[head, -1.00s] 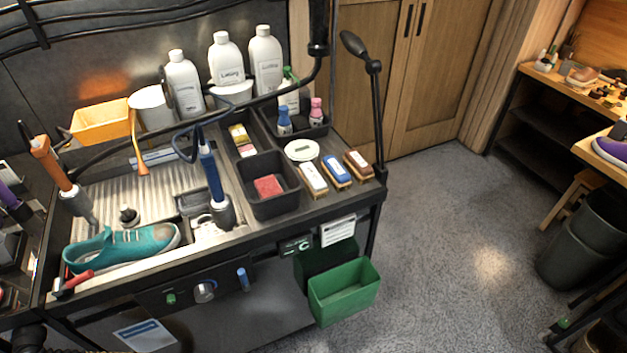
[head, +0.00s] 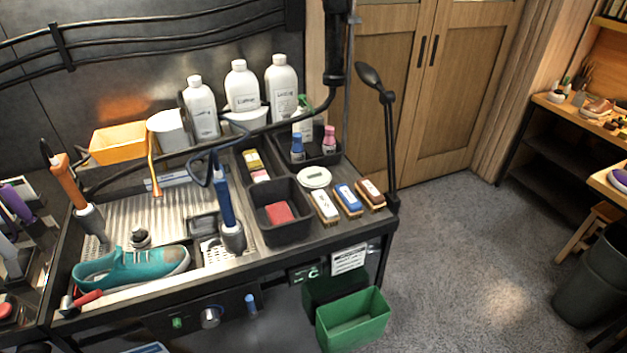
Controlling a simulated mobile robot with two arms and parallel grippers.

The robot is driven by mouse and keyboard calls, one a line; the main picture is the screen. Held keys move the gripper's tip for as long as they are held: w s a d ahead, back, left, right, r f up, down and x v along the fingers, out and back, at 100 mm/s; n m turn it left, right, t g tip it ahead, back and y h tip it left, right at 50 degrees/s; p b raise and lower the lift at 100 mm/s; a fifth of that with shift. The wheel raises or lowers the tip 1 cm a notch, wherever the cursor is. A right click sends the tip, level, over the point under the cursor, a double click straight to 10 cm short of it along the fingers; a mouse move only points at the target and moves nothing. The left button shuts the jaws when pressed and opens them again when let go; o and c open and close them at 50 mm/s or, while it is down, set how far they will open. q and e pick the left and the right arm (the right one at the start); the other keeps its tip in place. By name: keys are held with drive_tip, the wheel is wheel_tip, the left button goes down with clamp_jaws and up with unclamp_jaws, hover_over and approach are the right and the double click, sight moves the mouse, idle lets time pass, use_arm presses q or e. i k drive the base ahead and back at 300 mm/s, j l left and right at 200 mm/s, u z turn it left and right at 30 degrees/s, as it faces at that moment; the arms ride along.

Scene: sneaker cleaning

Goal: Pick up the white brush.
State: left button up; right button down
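The white brush (head: 325,206) lies on the right part of the dark workbench (head: 270,262), with its white top up and a wooden edge below. It is the leftmost of three brushes in a row. A blue brush (head: 348,198) lies just right of it, and a brown brush (head: 371,192) lies right of that. A black bin with a red sponge stands close to its left. Neither of my grippers shows in the head view.
The black bin (head: 265,189) holds a red sponge (head: 278,212). A round white dish (head: 314,176) lies behind the white brush. A black lamp (head: 388,130) rises at the bench's right end. A teal sneaker (head: 132,267) sits at left. A green bin (head: 353,318) hangs below.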

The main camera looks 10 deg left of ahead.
sight(327, 213)
drive_tip(key=j+z, duration=0.85)
drive_tip(key=k+j+z, duration=0.15)
drive_tip(key=z, duration=0.25)
drive_tip(key=j, duration=0.05)
